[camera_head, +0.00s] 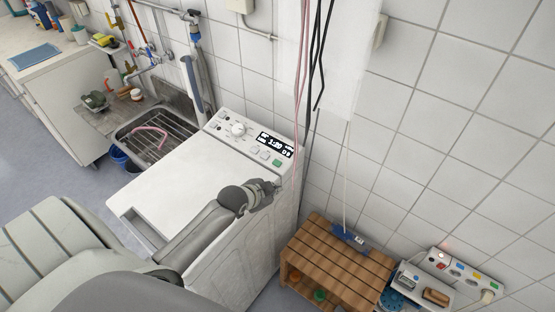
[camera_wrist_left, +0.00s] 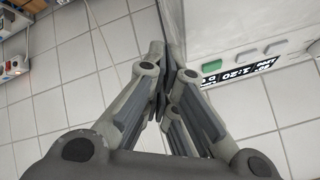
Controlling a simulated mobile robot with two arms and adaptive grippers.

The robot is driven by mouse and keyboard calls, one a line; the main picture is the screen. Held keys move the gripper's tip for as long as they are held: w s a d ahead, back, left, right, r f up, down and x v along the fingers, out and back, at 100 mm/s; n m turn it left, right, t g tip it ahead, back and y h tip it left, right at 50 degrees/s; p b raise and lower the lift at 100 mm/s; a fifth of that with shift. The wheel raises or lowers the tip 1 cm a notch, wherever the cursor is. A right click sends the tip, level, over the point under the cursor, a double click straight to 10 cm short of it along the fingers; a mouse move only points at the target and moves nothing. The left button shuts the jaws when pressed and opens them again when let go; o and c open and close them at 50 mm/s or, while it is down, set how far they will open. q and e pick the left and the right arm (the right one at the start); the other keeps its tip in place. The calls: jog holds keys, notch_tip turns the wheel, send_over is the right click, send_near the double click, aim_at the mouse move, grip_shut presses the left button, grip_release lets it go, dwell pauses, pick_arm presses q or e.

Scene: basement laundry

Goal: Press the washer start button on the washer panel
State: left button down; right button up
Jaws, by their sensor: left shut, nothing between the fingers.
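The white washer (camera_head: 165,165) stands against the tiled wall. Its panel (camera_head: 228,147) runs along the back of the top, with a round knob (camera_head: 238,129), a lit dark display (camera_head: 274,144) and grey buttons. A green button (camera_head: 277,162) is at the panel's right end, below the display. In the left wrist view the green button (camera_wrist_left: 212,66) lies right of my fingertips, beside the display (camera_wrist_left: 238,75). My left gripper (camera_head: 276,187) is shut and empty, near the washer's right edge, just below the green button in the picture. It shows apart from the button. My right gripper is not in view.
Pink and black cables (camera_head: 305,75) hang behind the panel's right end. A slatted wooden stand (camera_head: 325,262) is right of the washer, and a box with coloured switches (camera_head: 463,270) is further right. A sink (camera_head: 150,133) is left of the washer.

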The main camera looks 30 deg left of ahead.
pick_arm(q)
jog(key=w+a+r+m+t, duration=0.1)
jog(key=w+a+r+t, duration=0.2)
jog(key=w+a+r, duration=0.2)
jog(key=w+r+p, duration=0.1)
jog(key=w+r, duration=0.2)
jog(key=r, duration=0.3)
jog(key=shift+m, duration=0.4)
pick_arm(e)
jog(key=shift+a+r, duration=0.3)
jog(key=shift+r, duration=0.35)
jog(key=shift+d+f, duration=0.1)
pick_arm(q)
jog(key=b, duration=0.8)
send_over(277, 163)
jog(key=s, duration=0.2)
jog(key=f, duration=0.7)
jog(key=shift+w+d+f, duration=0.2)
jog(key=shift+d+f, duration=0.05)
jog(key=shift+d, duration=0.15)
jog(key=shift+w+f+b, duration=0.2)
jog(key=shift+f+b, duration=0.1)
jog(key=shift+f, duration=0.15)
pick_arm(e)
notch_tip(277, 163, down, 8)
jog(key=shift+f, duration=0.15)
